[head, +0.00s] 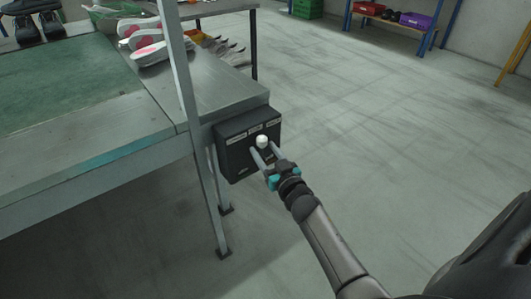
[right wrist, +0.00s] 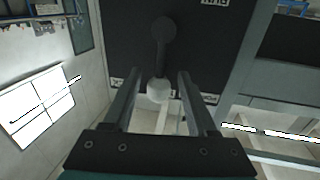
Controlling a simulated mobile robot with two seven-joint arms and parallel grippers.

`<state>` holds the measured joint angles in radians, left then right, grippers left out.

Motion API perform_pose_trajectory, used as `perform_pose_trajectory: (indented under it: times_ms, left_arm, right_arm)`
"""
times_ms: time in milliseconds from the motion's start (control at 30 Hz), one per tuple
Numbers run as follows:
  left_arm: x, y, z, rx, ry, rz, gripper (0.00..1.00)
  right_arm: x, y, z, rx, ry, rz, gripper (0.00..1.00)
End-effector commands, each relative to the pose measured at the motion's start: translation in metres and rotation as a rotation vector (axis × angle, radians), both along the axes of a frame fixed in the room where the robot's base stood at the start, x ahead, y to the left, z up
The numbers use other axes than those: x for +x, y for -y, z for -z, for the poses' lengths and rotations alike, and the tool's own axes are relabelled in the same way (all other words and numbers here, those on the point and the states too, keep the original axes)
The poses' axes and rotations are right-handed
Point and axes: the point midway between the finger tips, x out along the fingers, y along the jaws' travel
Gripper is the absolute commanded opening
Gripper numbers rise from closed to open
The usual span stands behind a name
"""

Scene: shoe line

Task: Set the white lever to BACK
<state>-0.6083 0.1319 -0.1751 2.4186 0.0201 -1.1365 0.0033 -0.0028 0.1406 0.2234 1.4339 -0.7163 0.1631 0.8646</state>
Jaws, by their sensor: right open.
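The white lever knob (head: 262,141) stands out from a black control box (head: 233,155) fixed to the end of the workbench. The box carries several small white labels along its upper edge. In the right wrist view the round white knob (right wrist: 158,91) sits on a dark stem, between the two fingers of my right gripper (right wrist: 157,85). The fingers are apart, one on each side, with a gap to the knob. In the head view my right gripper (head: 262,155) reaches the box front from the lower right. My left gripper is not in view.
A grey metal post (head: 181,75) rises beside the box. The workbench (head: 215,90) holds several shoe parts (head: 150,52) and a green mat (head: 60,80). Shelving (head: 400,22) with coloured bins stands at the back. The floor to the right is clear.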

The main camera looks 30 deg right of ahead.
Motion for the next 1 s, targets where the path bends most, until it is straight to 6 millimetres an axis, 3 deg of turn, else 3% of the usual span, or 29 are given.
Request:
perform_pose_trajectory:
  times_ms: [233,733,1000]
  left_arm:
    - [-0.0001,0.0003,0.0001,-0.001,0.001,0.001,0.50]
    - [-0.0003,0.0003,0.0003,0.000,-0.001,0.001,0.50]
    - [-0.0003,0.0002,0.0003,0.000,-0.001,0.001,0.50]
  right_arm:
    - [0.0002,0.0001,0.0000,0.000,0.000,0.000,0.57]
    - [0.0000,0.0001,-0.0002,0.000,0.000,0.000,0.01]
    - [0.0004,0.0001,-0.0017,0.000,0.004,-0.001,0.00]
